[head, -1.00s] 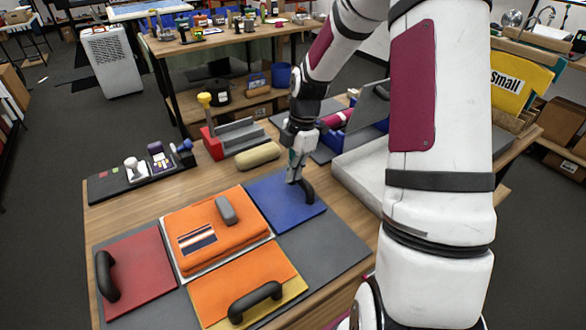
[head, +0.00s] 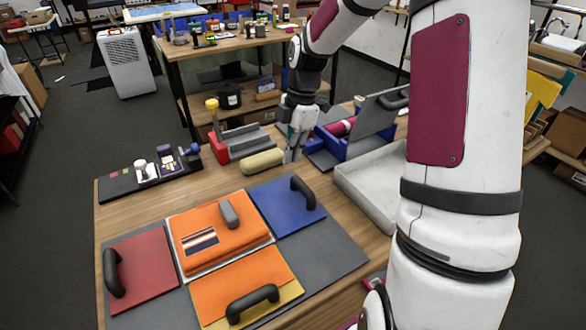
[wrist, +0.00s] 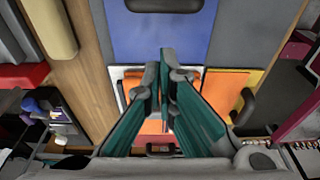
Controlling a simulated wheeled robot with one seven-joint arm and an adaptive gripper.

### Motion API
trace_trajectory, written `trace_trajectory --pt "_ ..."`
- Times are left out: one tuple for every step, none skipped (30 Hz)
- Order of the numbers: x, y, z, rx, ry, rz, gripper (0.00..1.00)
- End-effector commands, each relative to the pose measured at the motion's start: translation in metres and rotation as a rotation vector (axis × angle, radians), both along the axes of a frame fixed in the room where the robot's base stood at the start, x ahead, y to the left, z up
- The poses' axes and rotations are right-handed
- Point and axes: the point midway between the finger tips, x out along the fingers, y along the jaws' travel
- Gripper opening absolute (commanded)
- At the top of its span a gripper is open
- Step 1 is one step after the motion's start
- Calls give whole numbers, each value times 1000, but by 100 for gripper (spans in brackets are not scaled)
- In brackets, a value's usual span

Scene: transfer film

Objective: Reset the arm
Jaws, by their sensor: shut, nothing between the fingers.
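My gripper (head: 292,155) hangs above the table, behind the blue board and its black handle. In the wrist view its green fingers (wrist: 166,62) are together with nothing between them. The blue board (head: 283,216) lies flat on the grey mat, with its handle (head: 302,192) free of my gripper. The handle also shows at the top of the wrist view (wrist: 150,5).
An orange and yellow board (head: 285,275) is in front. A tan roller (head: 262,161), blue box (head: 340,143) and white tray (head: 370,180) stand near my gripper.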

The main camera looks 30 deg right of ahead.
Motion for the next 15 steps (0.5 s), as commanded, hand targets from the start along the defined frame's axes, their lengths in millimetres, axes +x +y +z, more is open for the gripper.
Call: trace_trajectory --pt "1 -3 10 -2 -3 -1 0" --pt "1 -3 14 -2 -3 -1 0" --pt "0 -4 20 0 -2 -1 0" --pt "1 -5 24 0 -3 -2 0" --pt "0 -6 27 0 -3 -2 0" --pt "0 -6 31 0 -1 -1 0" --pt "0 -7 33 0 -1 -1 0" --pt "0 -7 35 1 -1 0 0" --pt "0 -7 37 1 0 0 0" --pt "0 -7 38 1 1 0 0" --pt "-1 -7 39 2 1 0 0" --pt "-1 -7 40 2 2 1 0" --pt "-1 -7 40 2 2 1 0" --pt "-1 -7 40 2 2 1 0" --pt "-1 -7 40 2 2 1 0"
